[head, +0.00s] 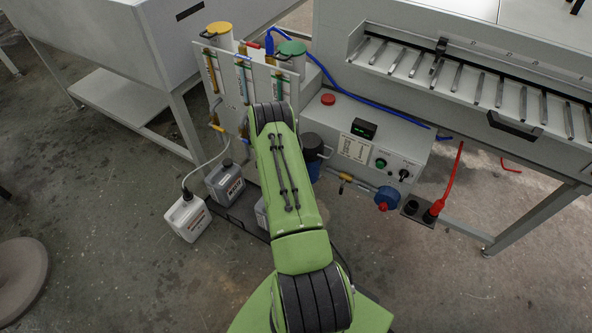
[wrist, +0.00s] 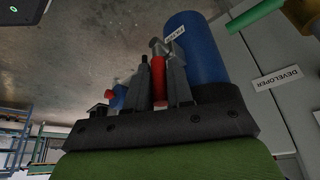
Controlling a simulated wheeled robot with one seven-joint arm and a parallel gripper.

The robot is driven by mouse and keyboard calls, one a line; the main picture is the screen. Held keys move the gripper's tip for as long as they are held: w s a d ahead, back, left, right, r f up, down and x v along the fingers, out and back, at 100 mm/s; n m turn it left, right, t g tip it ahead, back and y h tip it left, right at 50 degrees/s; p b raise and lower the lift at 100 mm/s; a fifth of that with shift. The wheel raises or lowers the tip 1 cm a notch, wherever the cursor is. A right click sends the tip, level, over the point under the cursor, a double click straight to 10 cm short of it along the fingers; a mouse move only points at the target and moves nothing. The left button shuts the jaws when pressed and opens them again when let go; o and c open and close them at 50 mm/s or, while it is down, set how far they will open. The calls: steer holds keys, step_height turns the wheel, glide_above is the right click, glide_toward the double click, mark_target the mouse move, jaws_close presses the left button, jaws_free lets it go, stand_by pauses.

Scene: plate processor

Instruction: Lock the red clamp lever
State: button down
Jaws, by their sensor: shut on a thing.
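The red clamp lever (wrist: 158,78) shows in the wrist view as a narrow upright red bar beside a blue cylinder (wrist: 198,48). My gripper (wrist: 160,62) has one dark finger on each side of the lever and is shut on it. Metal clamp parts show just above the lever, partly covered by the fingers. In the head view my green arm hides my gripper and the lever. A dark blue canister (head: 313,152) stands just right of my arm there.
A grey control box (head: 375,140) with a red button (head: 328,99) stands right of my arm. A panel with pipes and valves (head: 232,88) stands behind it. A DEVELOPER label (wrist: 277,78) is near the blue cylinder.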

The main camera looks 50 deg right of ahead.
steer(key=shift+a+f, duration=0.15)
steer(key=c, duration=1.1)
jaws_free()
steer(key=shift+w, duration=0.1)
steer(key=p+v, duration=0.3)
steer(key=v, duration=1.2)
steer(key=shift+w+a+r+p, duration=0.1)
steer(key=shift+a+r+p, duration=0.05)
steer(key=shift+r+p, duration=0.2)
